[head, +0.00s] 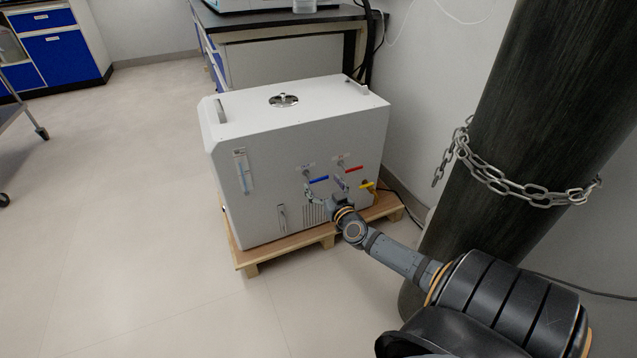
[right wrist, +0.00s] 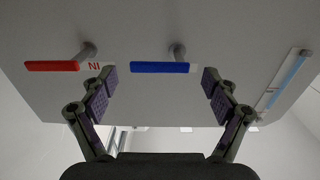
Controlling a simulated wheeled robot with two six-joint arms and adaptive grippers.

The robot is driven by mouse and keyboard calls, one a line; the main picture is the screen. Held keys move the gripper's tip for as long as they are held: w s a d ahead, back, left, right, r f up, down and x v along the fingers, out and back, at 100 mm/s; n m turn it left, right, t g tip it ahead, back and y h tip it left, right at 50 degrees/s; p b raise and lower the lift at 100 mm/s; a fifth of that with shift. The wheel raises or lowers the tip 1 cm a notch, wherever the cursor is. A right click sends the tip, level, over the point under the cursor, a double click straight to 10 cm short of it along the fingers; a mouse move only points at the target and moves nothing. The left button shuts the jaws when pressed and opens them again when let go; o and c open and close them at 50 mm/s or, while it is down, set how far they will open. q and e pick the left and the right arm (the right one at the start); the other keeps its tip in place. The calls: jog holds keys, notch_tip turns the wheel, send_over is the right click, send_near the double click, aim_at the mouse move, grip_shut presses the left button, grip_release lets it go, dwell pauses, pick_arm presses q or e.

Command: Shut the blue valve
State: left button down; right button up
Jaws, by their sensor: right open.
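The blue valve (head: 319,179) is on the front face of the white distiller box (head: 290,130). In the right wrist view, its blue bar handle (right wrist: 160,68) lies crosswise on a grey stem. My right gripper (head: 326,190) is at the front of the box, close to the blue valve. In the right wrist view, my right gripper (right wrist: 158,85) is open, with one finger to each side of the blue handle. No contact with the handle shows. My left gripper is not in view.
A red valve handle (head: 353,168) is beside the blue one, and a yellow handle (head: 366,185) is lower right. The box stands on a wooden pallet (head: 290,256). A dark column with a chain (head: 510,194) stands at the right.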

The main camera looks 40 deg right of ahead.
jog(key=shift+b+x, duration=0.35)
jog(key=shift+x, duration=1.05)
jog(key=c, duration=1.2)
